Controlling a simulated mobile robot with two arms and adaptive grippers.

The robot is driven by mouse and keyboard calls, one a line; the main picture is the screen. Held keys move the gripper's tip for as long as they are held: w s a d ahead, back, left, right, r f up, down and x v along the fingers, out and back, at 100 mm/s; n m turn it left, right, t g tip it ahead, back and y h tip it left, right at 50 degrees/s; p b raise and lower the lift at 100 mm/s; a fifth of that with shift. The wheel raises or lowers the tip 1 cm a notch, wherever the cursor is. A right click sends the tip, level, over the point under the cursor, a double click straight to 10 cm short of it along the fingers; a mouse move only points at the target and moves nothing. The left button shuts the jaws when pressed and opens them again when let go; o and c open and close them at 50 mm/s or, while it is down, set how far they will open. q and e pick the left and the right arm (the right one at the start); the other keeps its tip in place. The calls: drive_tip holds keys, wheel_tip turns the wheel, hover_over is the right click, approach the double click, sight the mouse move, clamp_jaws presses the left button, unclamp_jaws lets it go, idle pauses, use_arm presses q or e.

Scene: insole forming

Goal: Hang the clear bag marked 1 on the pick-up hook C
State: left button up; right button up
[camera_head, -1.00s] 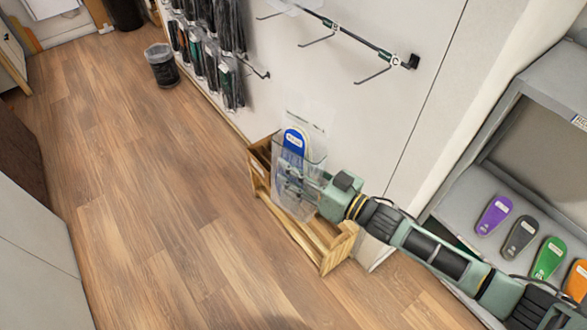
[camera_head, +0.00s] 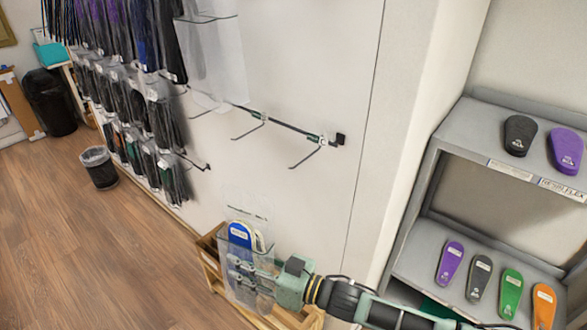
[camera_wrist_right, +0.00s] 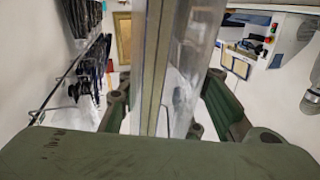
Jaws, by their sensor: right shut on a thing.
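My right gripper (camera_head: 262,278) is shut on a clear bag (camera_head: 238,290) with blue and yellow insoles (camera_head: 240,234) in it. The bag hangs upright in front of the wooden rack. Its number cannot be read. In the right wrist view the clear bag (camera_wrist_right: 182,70) stands between the fingers. The hook marked C (camera_head: 308,158) sticks out from the wall at the right end of a dark rail, empty, above and to the right of the bag. The bag and the hook are apart. My left gripper is not in view.
A second empty hook (camera_head: 248,131) is left of hook C, with a clear bag (camera_head: 213,60) hanging farther left. Many dark packs (camera_head: 120,105) hang on the wall. A grey shelf (camera_head: 430,225) with coloured insoles stands right. A wooden rack (camera_head: 210,255) stands below; open floor (camera_head: 90,245) lies left.

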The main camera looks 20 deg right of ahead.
drive_tip(key=w+m+t+h+p, duration=0.1)
drive_tip(key=d+r+m+t+p, duration=0.1)
drive_tip(key=p, duration=0.1)
drive_tip(key=w+m+h+p, duration=0.1)
drive_tip(key=p, duration=0.1)
drive_tip(key=shift+w+d+r+t+h, duration=0.25)
drive_tip(key=shift+w+d+t+h, duration=0.05)
drive_tip(key=shift+w+d+t, duration=0.1)
drive_tip(key=shift+w+d+f+m+h, duration=0.1)
drive_tip(key=shift+d+f+m+h, duration=0.2)
drive_tip(key=shift+m, duration=0.2)
drive_tip(key=shift+d, duration=0.15)
drive_tip(key=w+d+f+b, duration=0.2)
drive_tip(key=w+d+b, duration=0.2)
drive_tip(key=w+d, duration=0.2)
drive_tip(key=shift+d, duration=1)
